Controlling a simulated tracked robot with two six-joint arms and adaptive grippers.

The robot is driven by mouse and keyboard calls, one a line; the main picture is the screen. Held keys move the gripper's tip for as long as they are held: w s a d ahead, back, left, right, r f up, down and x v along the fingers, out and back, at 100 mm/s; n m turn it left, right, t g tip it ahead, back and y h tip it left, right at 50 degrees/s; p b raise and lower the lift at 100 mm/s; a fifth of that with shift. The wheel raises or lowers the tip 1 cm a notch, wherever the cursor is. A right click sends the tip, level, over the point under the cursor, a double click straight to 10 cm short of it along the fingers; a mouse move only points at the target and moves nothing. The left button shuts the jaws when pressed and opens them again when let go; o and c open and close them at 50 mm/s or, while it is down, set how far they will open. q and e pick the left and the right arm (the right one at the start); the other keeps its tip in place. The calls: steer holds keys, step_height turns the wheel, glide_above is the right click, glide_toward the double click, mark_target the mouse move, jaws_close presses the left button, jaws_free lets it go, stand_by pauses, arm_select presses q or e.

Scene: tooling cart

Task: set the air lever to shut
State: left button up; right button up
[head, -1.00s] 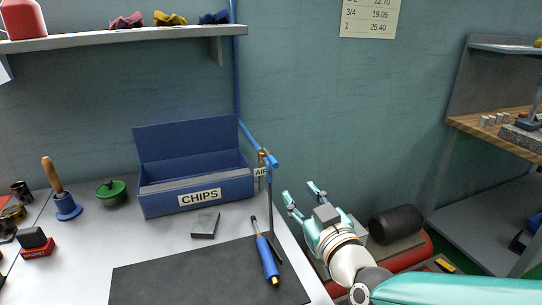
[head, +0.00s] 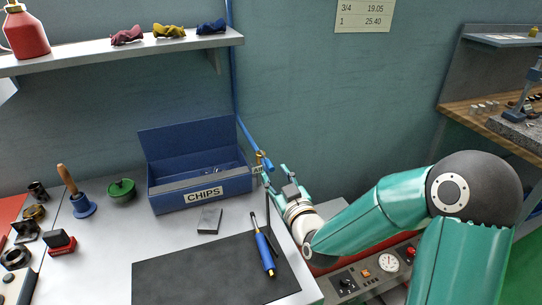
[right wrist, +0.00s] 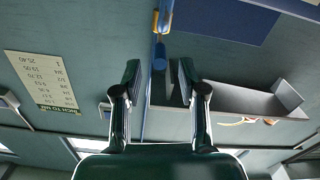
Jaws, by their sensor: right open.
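The air valve (head: 259,157) is a small brass fitting at the lower end of a blue pipe, behind the right end of the chips box. Its blue lever (head: 267,165) shows just beside the brass, partly hidden by my right gripper (head: 274,174). The AIR label is mostly covered. In the right wrist view, my right gripper (right wrist: 160,72) is open, with a finger on each side of a blue bar, probably the lever (right wrist: 159,58). Brass (right wrist: 155,22) shows above it. I cannot tell whether a finger touches the bar. My left gripper is out of view.
The blue chips box (head: 160,195) stands left of the valve. A blue-handled tool (head: 265,254) lies on the dark mat (head: 190,275). A shelf (head: 110,54) hangs above.

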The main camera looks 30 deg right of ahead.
mark_target(269, 163)
steer(key=p+x, duration=0.1)
steer(key=x, duration=0.4)
jaws_close()
